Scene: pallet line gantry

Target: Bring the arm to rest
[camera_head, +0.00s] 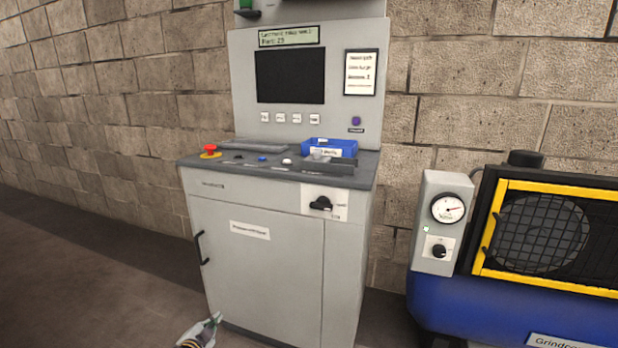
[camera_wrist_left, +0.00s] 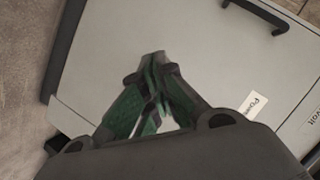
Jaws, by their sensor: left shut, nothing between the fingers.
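My left gripper (camera_head: 216,320) shows at the bottom edge of the head view, low in front of the grey control cabinet (camera_head: 265,270). Only its tip end is in that view; the rest of the arm is cut off. In the left wrist view the gripper's green-padded fingers (camera_wrist_left: 155,62) come together at the tips, shut and empty. The cabinet's pale door (camera_wrist_left: 130,30) lies behind them, and I see no contact with it. My right gripper is in neither view.
The cabinet door has a black handle (camera_head: 201,248). Its top carries a red stop button (camera_head: 210,151) and a blue bin (camera_head: 335,147). A blue compressor (camera_head: 470,305) with a yellow-framed guard stands at the right. Open floor (camera_head: 80,290) lies at the left.

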